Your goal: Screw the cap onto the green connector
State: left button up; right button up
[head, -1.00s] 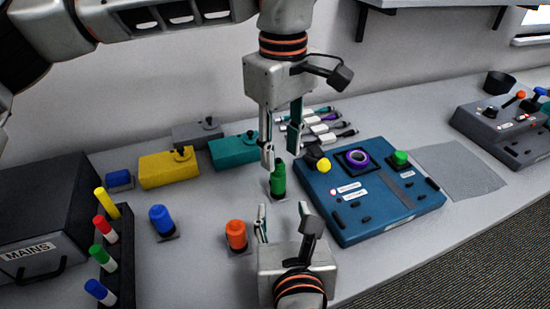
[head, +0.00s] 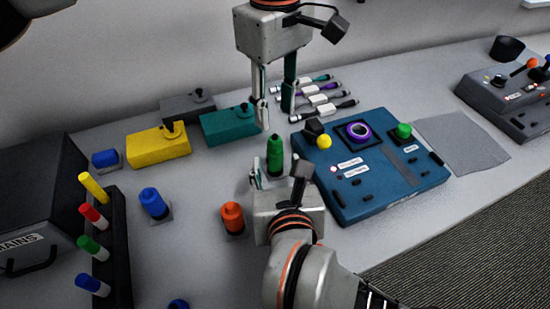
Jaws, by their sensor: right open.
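The green connector (head: 275,158) stands upright on a small dark base on the table, left of the blue panel. It has a narrower stepped green top; I cannot tell whether that top is a separate cap. My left gripper (head: 275,112) points down just above and behind the connector. Its fingers are apart with nothing visible between them. My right gripper (head: 270,174) is low in front of the connector, open. One finger shows left of the connector; the other is partly hidden by its own body. The connector's base is partly hidden by this gripper.
An orange connector (head: 232,217) and a blue connector (head: 152,202) stand to the left. A blue panel (head: 375,205) with knobs is close on the right. Cables (head: 325,112) lie behind. A rack of coloured caps (head: 116,240) stands front left.

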aim_at(276, 160)
jog(key=shift+x, duration=2.7)
grip_shut()
